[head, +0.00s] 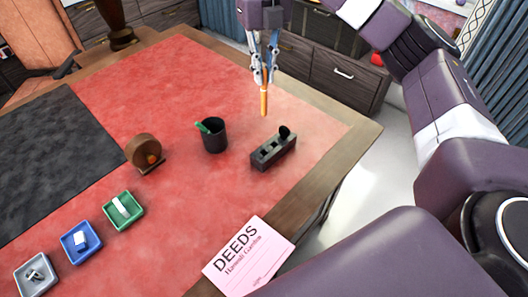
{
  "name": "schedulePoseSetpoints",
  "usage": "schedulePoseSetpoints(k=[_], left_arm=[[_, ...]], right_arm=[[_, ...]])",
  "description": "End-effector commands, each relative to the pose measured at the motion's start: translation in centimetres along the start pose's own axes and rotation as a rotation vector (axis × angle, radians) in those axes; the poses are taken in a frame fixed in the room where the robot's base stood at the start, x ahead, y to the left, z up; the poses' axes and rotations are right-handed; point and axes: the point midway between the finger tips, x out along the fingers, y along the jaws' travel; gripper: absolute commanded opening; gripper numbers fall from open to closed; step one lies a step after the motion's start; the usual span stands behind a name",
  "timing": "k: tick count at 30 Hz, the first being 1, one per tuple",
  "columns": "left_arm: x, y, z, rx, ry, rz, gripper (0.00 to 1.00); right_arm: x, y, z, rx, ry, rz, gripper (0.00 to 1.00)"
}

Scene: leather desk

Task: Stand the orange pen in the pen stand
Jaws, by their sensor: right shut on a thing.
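The orange pen (264,104) hangs upright, tip down, from my right gripper (264,82), which is shut on its upper end. The pen is in the air, and in the picture it shows above a dark rectangular block with openings in its top (268,159), which looks like the pen stand. A black round object sits at the block's right end. A black cup (215,140) with a green item leaning in it stands left of the block. I cannot be sure which of the two is meant as the pen stand. My left gripper is not in view.
A round brown wooden piece (143,151) stands left of the cup. Green (136,219), blue (68,252) and grey (22,280) trays hold small items. A pink DEEDS paper (248,262) lies at the front edge. Red leather around the block is clear.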

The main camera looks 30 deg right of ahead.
Motion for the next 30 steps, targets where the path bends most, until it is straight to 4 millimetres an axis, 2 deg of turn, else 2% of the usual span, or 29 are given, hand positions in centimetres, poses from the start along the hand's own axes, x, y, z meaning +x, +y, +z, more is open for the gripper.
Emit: schedulePoseSetpoints(k=[4,16,19,25,30], left_arm=[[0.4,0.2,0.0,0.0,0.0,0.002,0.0],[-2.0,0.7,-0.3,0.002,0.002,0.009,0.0],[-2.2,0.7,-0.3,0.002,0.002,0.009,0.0],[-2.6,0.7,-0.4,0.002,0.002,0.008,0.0],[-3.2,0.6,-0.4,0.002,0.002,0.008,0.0]], right_arm=[[3.0,0.0,-0.2,0.005,0.007,0.001,0.0],[12.8,0.0,-0.2,0.002,0.007,0.0,0.0],[14.4,0.0,-0.2,0.003,0.004,0.0,0.0],[16.2,0.0,-0.1,0.003,0.005,-0.001,0.0],[18.7,0.0,-0.1,0.003,0.005,-0.001,0.0]])
